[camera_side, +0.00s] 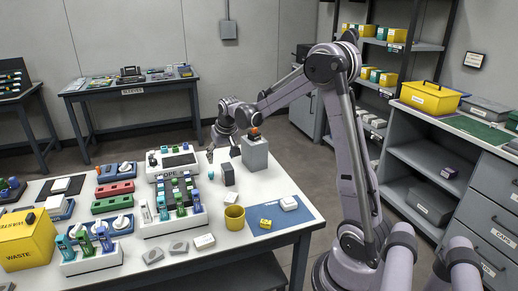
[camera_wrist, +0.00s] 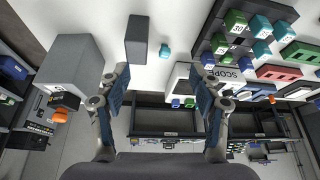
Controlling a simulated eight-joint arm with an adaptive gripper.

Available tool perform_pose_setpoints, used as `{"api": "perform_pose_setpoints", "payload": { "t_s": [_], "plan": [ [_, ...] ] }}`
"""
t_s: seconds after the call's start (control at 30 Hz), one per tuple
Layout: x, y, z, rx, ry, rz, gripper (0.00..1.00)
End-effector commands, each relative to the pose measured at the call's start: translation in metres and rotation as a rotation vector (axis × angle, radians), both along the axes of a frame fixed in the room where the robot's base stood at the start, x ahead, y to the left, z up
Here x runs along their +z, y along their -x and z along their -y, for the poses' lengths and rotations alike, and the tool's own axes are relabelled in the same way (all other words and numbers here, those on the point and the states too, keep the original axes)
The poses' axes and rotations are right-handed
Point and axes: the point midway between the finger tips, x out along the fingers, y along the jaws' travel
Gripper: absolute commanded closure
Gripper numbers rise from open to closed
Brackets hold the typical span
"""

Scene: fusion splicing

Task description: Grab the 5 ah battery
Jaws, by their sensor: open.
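No label reading 5 Ah is legible, so I cannot tell for sure which thing is the battery. A dark grey upright block (camera_side: 228,174) stands on the white table (camera_side: 180,243); in the wrist view the dark block (camera_wrist: 137,38) lies beyond my fingertips, left of centre. A small teal piece (camera_wrist: 165,51) is beside it and also shows in the side view (camera_side: 210,157). My gripper (camera_side: 222,142) is above the table's far edge, beside a grey box (camera_side: 256,155). In the wrist view my gripper (camera_wrist: 160,82) has its fingers wide apart with nothing between them.
A black-and-orange item (camera_side: 255,133) sits on the grey box and shows in the wrist view (camera_wrist: 62,106). The SCOPE unit (camera_side: 172,163) and a rack of green and teal pieces (camera_side: 170,216) stand left. A yellow cup (camera_side: 235,217) and blue mat (camera_side: 285,217) are nearer.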

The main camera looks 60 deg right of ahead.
Motion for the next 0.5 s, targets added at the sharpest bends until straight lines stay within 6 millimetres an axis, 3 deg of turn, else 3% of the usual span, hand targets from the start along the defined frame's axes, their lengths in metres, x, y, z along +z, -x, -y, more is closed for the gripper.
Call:
{"api": "perform_pose_setpoints", "payload": {
  "t_s": [0.03,0.2,0.5],
  "plan": [
    [-0.011,-0.003,0.016,-0.028,-0.003,-0.007,0.36],
    [-0.034,-0.005,0.046,-0.088,-0.012,-0.022,0.36],
    [-0.061,-0.012,0.06,-0.106,-0.015,-0.027,0.36]
  ]
}}
